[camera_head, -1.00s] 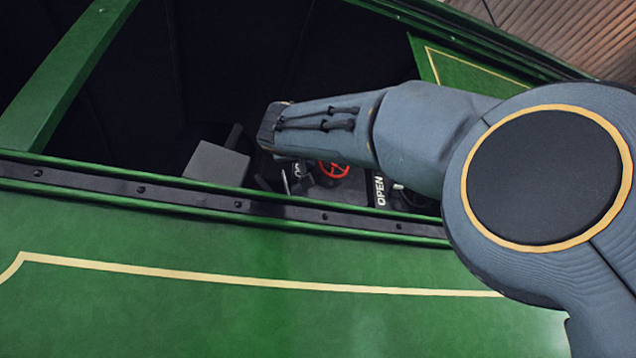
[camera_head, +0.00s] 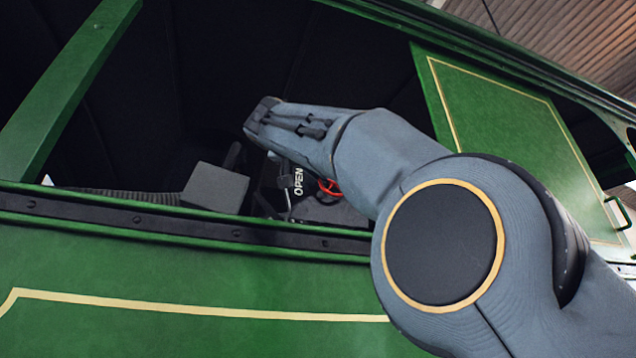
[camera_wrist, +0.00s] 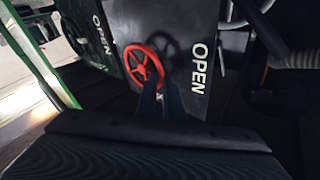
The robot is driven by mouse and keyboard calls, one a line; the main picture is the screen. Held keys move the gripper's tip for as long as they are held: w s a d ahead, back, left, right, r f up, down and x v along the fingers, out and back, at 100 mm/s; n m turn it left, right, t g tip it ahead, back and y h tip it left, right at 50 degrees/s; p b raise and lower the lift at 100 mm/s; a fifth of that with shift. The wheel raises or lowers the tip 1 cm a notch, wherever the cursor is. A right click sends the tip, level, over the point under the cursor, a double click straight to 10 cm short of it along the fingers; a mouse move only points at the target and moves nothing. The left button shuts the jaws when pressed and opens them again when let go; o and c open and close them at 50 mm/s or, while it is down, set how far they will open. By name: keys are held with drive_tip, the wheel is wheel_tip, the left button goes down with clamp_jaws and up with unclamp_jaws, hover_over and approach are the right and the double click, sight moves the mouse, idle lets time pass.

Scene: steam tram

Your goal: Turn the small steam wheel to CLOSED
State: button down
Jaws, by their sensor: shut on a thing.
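A small red spoked wheel (camera_wrist: 138,75) shows in the wrist view in front of a dark panel (camera_wrist: 185,98). White OPEN lettering (camera_wrist: 198,68) is on the panel to its right. My gripper (camera_wrist: 161,88) is shut on the wheel's lower right rim; the fingers partly hide the contact. In the head view, part of the red wheel (camera_head: 328,187) shows below my arm, beside an OPEN label (camera_head: 298,182). My fingertips are hidden there. I see no CLOSED lettering.
A second OPEN label (camera_wrist: 103,28) is at upper left in the wrist view. The green tram side with its dark sill (camera_head: 180,224) lies under my arm. A grey box (camera_head: 215,188) and a ribbed hose (camera_head: 120,195) are inside, left of the wheel.

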drive_tip(key=shift+r+m+p, duration=0.35)
drive_tip(key=shift+m, duration=0.05)
drive_tip(key=c, duration=1.9)
unclamp_jaws()
drive_tip(key=shift+f, duration=0.1)
drive_tip(key=b+v, duration=0.4)
drive_tip(key=v, duration=0.3)
drive_tip(key=shift+s+a, duration=0.15)
drive_tip(key=shift+s, duration=0.25)
